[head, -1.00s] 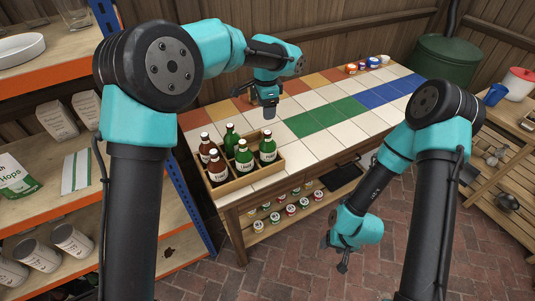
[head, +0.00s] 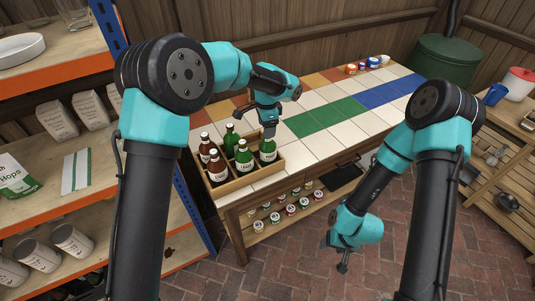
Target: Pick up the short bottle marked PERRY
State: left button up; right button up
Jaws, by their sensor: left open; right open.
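A wooden crate (head: 237,183) on the tiled table holds several upright bottles, brown and green, with white labels. The labels are too small to read, so I cannot tell which is marked PERRY. A green bottle (head: 268,154) stands in the crate's right end. Another green bottle (head: 243,160) and a front brown bottle (head: 217,172) stand left of it. My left gripper (head: 269,131) is open, pointing down right at the top of the right-hand green bottle and partly hiding it; I cannot tell whether they touch. My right gripper (head: 343,266) is open and empty, low in front of the table.
The tiled table (head: 345,118) is clear right of the crate. Small colored containers (head: 362,66) sit at its far end. Several jars (head: 290,209) stand on the shelf below. A shelf rack (head: 182,215) stands close on the left, and a wooden bench (head: 500,165) on the right.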

aim_at(268, 149)
pick_arm(q)
notch_tip(268, 149, down, 4)
jog(key=shift+r, duration=0.2)
jog(key=shift+c, duration=0.4)
grip_shut()
dwell(0.4)
jog(key=shift+w+r, duration=0.1)
